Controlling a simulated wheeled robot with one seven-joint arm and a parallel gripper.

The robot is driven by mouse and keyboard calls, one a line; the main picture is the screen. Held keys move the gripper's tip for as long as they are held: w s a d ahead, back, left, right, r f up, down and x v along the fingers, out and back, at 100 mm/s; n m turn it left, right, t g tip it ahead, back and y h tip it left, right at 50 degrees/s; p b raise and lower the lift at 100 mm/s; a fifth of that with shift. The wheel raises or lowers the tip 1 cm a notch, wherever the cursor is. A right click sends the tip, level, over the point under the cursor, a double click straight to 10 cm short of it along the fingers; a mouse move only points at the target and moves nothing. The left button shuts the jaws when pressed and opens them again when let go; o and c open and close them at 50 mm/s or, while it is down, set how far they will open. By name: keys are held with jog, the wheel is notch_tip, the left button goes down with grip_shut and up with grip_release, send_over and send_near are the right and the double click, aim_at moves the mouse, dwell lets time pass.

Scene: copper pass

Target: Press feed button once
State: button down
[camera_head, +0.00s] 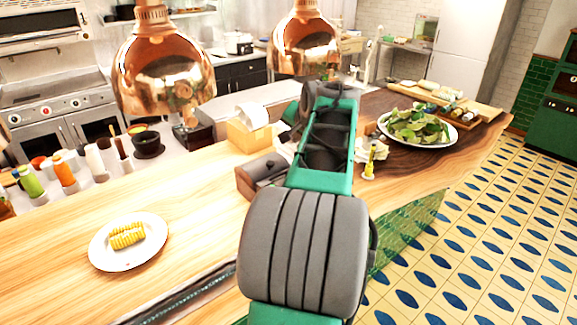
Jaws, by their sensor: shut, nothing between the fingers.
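I cannot make out a feed button in the head view. A small black boxy device (195,132) stands at the back edge of the wooden counter, under the left copper lamp; I cannot tell whether it carries a button. My green and grey arm reaches up through the middle of the picture, over the counter. My gripper is not visible; the arm's own links hide what lies beyond them.
The wooden counter (60,232) holds a white plate (103,258) with corn, a tan box (247,136) with white paper, a dark wooden-sided holder (262,172), a small yellow bottle (370,163) and a salad plate (447,142). Copper lamps (168,72) hang above. Tiled floor (480,240) lies right.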

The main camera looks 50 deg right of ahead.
jog(key=shift+f, duration=0.1)
notch_tip(320, 180, down, 9)
jog(key=b, duration=0.7)
jog(key=shift+r, duration=0.2)
dwell(1.7)
jog(key=shift+f, duration=0.4)
jog(key=shift+f+b, duration=0.55)
jog(key=shift+b, duration=0.05)
dwell(0.3)
jog(key=shift+r, duration=0.1)
jog(key=shift+r+p, duration=0.7)
jog(key=shift+r, duration=0.15)
